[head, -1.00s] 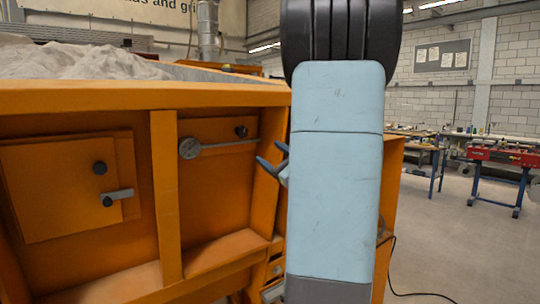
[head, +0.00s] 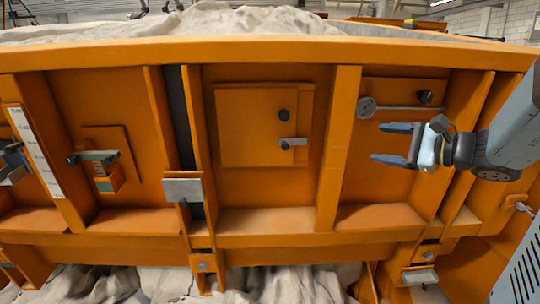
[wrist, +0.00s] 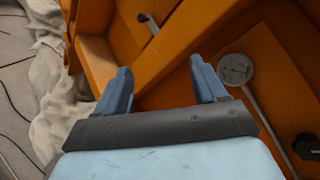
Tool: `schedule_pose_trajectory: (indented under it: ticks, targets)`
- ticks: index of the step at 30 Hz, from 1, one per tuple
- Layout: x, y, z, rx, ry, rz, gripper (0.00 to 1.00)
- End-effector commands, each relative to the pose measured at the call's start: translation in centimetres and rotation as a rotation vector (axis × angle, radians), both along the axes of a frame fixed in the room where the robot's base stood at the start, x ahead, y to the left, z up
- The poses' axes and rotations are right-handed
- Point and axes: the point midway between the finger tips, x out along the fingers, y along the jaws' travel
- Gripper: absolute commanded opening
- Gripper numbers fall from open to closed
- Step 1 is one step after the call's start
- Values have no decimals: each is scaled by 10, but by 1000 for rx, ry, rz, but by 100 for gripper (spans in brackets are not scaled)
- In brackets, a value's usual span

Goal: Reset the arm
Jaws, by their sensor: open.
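My gripper (head: 391,144) is at the right of the head view, its two blue fingers apart and pointing left. Nothing is between them. It is in front of the orange sandbed side wall (head: 345,130), just below a round dial gauge (head: 367,106) with a rod. In the wrist view my gripper (wrist: 163,88) is open and empty, with the dial (wrist: 235,69) to the right of its fingers. I cannot tell how far the fingers are from the wall.
A square orange door (head: 250,125) with a black knob and a grey handle (head: 293,143) is left of my gripper. A grey latch (head: 183,188) is further left. Pale cloth (head: 250,285) hangs below the frame.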

Motion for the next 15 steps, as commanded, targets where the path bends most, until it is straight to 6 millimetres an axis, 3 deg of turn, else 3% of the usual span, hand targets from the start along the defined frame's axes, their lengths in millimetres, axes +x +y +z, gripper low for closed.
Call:
schedule_pose_trajectory:
  ticks: [1, 6, 10, 15]
  targets:
    - [-10, 18, -4, -65, 12, 55, 71]
    - [-47, 58, -26, -302, 55, 217, 71]
    - [-76, 77, -43, -496, 66, 330, 71]
    - [-110, 86, -62, -761, 56, 458, 71]
